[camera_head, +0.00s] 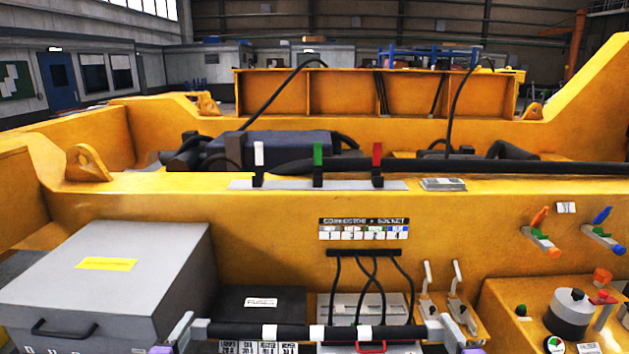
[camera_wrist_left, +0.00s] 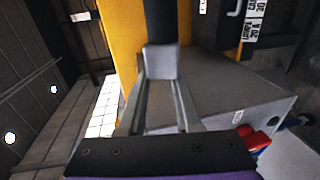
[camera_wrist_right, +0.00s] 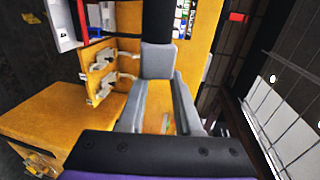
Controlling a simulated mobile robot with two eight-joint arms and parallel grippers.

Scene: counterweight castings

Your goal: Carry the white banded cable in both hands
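The white banded cable (camera_head: 292,331) is a thick black cable with several white bands, held level and straight across the bottom of the head view. My left gripper (camera_head: 197,330) is at its left end and my right gripper (camera_head: 436,331) at its right end. In the left wrist view the fingers close on a grey end piece (camera_wrist_left: 162,62), with the black cable (camera_wrist_left: 161,22) running away from it. The right wrist view shows the same: a grey end piece (camera_wrist_right: 158,60) between the fingers and the black cable (camera_wrist_right: 157,22) beyond.
Behind the cable are a grey box (camera_head: 110,275), a black fuse box (camera_head: 258,303) and a yellow casting wall (camera_head: 470,225). Thin black leads (camera_head: 338,290) hang below a connector label. A yellow block with knobs (camera_head: 510,310) stands at right. Three clips (camera_head: 318,165) top the wall.

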